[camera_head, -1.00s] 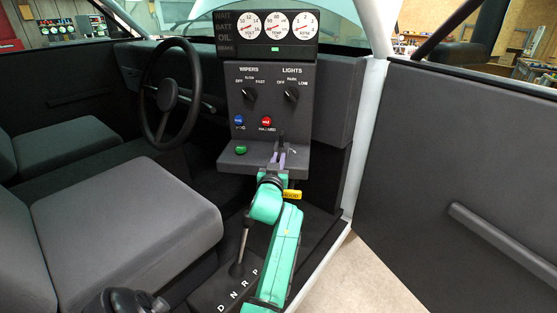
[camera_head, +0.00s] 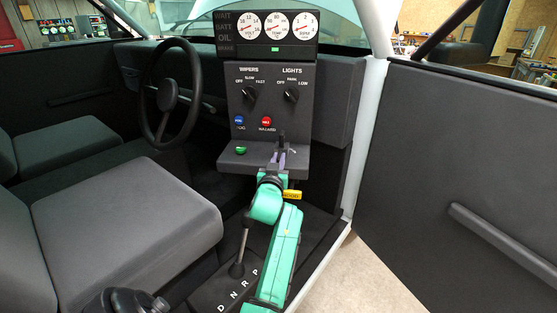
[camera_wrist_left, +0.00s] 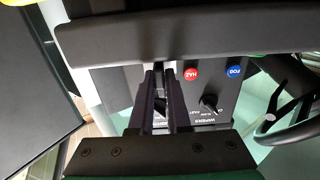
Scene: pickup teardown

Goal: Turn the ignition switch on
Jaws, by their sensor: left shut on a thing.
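The ignition switch (camera_head: 282,138) appears as a small dark upright piece on the ledge below the dash panel, between my fingertips. My left gripper (camera_head: 278,157), with purple-tinted fingers, is shut on it from the front. In the left wrist view the two dark fingers (camera_wrist_left: 161,88) lie close together with a narrow gap, and what they hold cannot be made out there. The fingers hide most of the switch, so its turned position cannot be read. My right gripper is not in view.
The ledge (camera_head: 232,160) carries a green button (camera_head: 240,150). Above it are the wiper knob (camera_head: 249,93), lights knob (camera_head: 291,95), blue fog button (camera_head: 239,120) and red hazard button (camera_head: 266,121). A shift lever (camera_head: 240,250) stands close left of my left arm. The steering wheel (camera_head: 166,95) is further left.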

